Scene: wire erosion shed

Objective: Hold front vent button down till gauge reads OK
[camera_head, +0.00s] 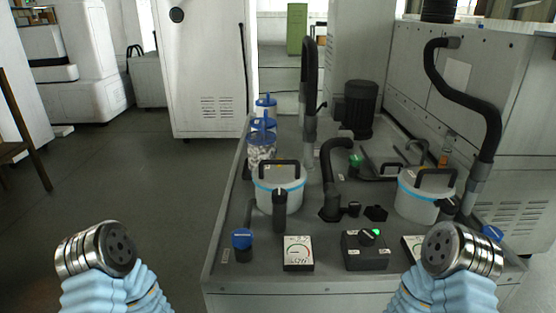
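On the front of the grey bench stands a blue-topped button (242,238) on a dark base, which may be the vent button. A white dial gauge (298,253) sits to its right; its reading is too small to tell. A second white gauge (410,248) is partly hidden by my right arm end. A second blue-topped button (492,233) shows at the right. My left gripper (97,250) is off the bench at lower left, and my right gripper (462,250) is over the bench's front right. Both show round metal ends without visible fingers. Neither touches the left button.
A black control box (366,256) with a green knob sits between the gauges. Two lidded pots (278,197) (417,207), black hoses (310,75) and a black motor (361,110) stand behind. A white cabinet (204,60) is at the back. The floor at left is clear.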

